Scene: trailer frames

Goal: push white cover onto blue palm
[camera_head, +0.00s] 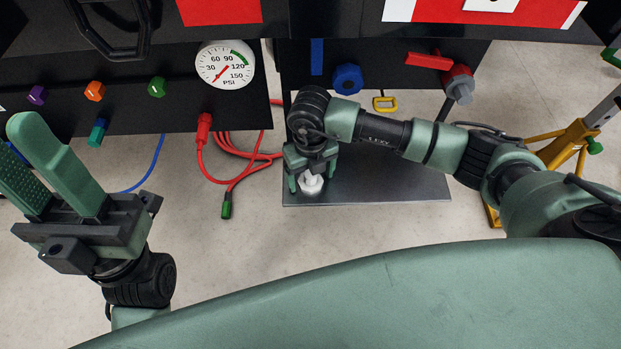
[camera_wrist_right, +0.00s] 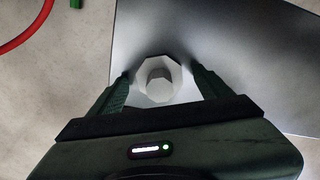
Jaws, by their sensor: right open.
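The white cover (camera_head: 312,186) stands on the dark metal shelf (camera_head: 400,187). In the right wrist view the white cover (camera_wrist_right: 150,72) looks like an eight-sided piece with a round knob in its middle. My right gripper (camera_head: 311,181) points down over it and is open, with one finger on each side; whether a finger touches it I cannot tell. The blue palm (camera_head: 347,79) is a blue knob on the black panel behind the shelf, above and apart from the cover. My left gripper (camera_head: 14,146) is open and empty at the left, fingers pointing up.
A red lever valve (camera_head: 430,62) and a yellow ring (camera_head: 385,104) are near the blue palm. A pressure gauge (camera_head: 225,65), small coloured knobs and red hoses (camera_head: 232,155) are to the left. A yellow stand (camera_head: 575,140) is at right. The shelf's right part is clear.

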